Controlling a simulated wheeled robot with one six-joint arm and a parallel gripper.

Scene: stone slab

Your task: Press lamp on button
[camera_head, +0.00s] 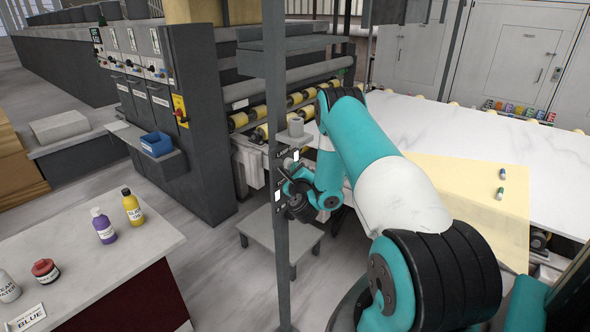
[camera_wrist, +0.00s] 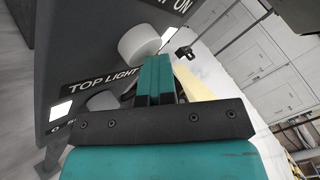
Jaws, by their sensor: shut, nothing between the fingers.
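My gripper (camera_wrist: 152,62) is shut and empty, its teal fingertips pointing at the dark control panel. A white round button (camera_wrist: 138,40) sticks out of the panel just left of the fingertips, below a partly cropped label (camera_wrist: 172,6) ending in "P ON". I cannot tell whether the fingers touch it.
A grey stand (camera_head: 268,238) is by the post's foot. A roller machine (camera_head: 300,100) and white slab (camera_head: 480,140) lie behind. Two small capsule-like items rest on the yellow sheet (camera_head: 470,200). Bottles stand on the left table (camera_head: 130,245). A small lit square (camera_wrist: 60,110) is on the panel.

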